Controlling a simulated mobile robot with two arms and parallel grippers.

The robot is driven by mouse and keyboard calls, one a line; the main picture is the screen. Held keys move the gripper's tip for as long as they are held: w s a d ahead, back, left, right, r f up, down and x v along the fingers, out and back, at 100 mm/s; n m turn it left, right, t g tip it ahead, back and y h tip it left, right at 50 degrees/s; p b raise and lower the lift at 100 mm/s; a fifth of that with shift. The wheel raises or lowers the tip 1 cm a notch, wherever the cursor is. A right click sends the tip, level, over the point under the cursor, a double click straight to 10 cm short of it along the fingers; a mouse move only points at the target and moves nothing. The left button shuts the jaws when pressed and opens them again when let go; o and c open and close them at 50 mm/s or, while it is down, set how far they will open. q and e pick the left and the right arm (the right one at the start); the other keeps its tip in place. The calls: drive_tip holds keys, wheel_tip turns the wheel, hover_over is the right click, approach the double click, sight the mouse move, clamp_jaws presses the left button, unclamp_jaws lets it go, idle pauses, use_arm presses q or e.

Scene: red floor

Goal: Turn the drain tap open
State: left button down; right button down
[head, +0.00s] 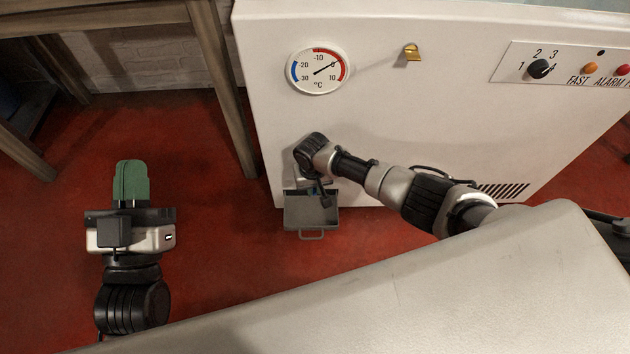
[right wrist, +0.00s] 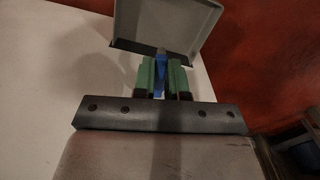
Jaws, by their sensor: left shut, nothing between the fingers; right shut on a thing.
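The drain tap shows as a blue piece (right wrist: 161,84) in the right wrist view, between the green fingers of my right gripper (right wrist: 161,70). The gripper is shut on it. In the head view my right arm reaches down to the low front of the white freezer, and its wrist hides most of the tap. A grey drip tray (head: 306,222) with a handle sits just below the tap; it also shows beyond the fingers in the right wrist view (right wrist: 165,20). My left gripper (head: 130,167), with green fingers, is shut and empty above the red floor at left.
The white freezer front (head: 420,110) carries a round thermometer dial (head: 318,71), a small brass padlock (head: 412,53) and a control panel (head: 560,66) with a knob and lamps. A wooden table (head: 215,75) stands at the left. The red floor between it and the tray is clear.

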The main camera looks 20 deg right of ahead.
use_arm(q)
drive_tip(key=shift+w+a+f+g+y+p, duration=0.1)
drive_tip(key=shift+w+f+g+y+p, duration=0.15)
drive_tip(key=shift+f+g, duration=0.55)
drive_tip(key=shift+w+a+f+g+y+p, duration=0.15)
drive_tip(key=shift+w+f+g+y, duration=0.2)
drive_tip(key=shift+f+g, duration=0.4)
use_arm(e)
drive_tip(key=shift+w+a+r+m, duration=0.15)
drive_tip(key=shift+w+a+m, duration=0.1)
drive_tip(key=shift+m, duration=0.55)
use_arm(q)
drive_tip(key=shift+d, duration=0.1)
use_arm(e)
drive_tip(key=c, duration=1.2)
unclamp_jaws()
drive_tip(key=shift+s, duration=0.15)
drive_tip(key=shift+o, duration=0.2)
